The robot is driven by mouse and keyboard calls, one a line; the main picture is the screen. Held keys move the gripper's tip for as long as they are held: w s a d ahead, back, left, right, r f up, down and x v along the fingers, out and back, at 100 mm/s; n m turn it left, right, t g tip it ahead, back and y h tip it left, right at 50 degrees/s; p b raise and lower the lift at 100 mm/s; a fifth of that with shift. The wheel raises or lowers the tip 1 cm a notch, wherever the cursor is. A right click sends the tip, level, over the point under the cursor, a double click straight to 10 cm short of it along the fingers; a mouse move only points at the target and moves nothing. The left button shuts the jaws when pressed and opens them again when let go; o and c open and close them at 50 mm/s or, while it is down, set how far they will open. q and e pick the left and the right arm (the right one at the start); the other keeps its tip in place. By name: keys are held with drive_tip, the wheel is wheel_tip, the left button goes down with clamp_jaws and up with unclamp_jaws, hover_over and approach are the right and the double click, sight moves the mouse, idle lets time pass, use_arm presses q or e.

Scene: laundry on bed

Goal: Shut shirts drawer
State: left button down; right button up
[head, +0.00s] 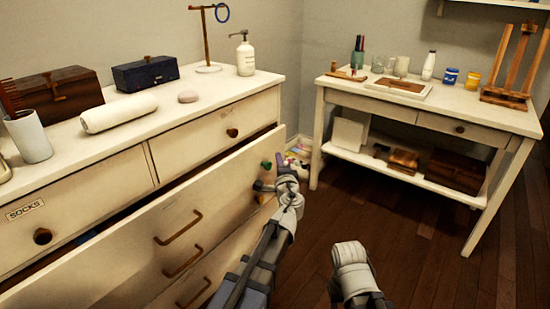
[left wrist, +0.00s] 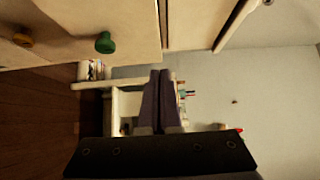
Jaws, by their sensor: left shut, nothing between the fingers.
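The cream dresser (head: 105,158) stands at the left in the head view. A wide drawer (head: 120,248) under its top row stands pulled out, with a dark gap behind its front and a brass bar handle (head: 178,228). I see no shirts label on it. My left gripper (head: 281,172) is by the right end of this drawer's front; whether it touches is unclear. In the left wrist view its fingers (left wrist: 160,82) are shut with nothing between them. A green knob (left wrist: 105,43) shows to their left. My right gripper is out of view; only part of that arm shows.
A drawer labelled SOCKS (head: 30,235) is above, at the left. Boxes, a white roll (head: 118,112) and a pump bottle (head: 245,54) stand on the dresser. A white desk (head: 480,108) with craft things stands at the right. The wooden floor (head: 420,255) between is clear.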

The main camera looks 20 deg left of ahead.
use_arm(q)
approach(265, 139)
drive_tip(key=w+d, duration=0.1)
drive_tip(key=w, duration=0.4)
drive_tip(key=shift+w+a, duration=0.15)
drive_tip(key=shift+a, duration=0.65)
drive_tip(key=shift+w+a, duration=0.1)
drive_tip(key=shift+a, duration=0.7)
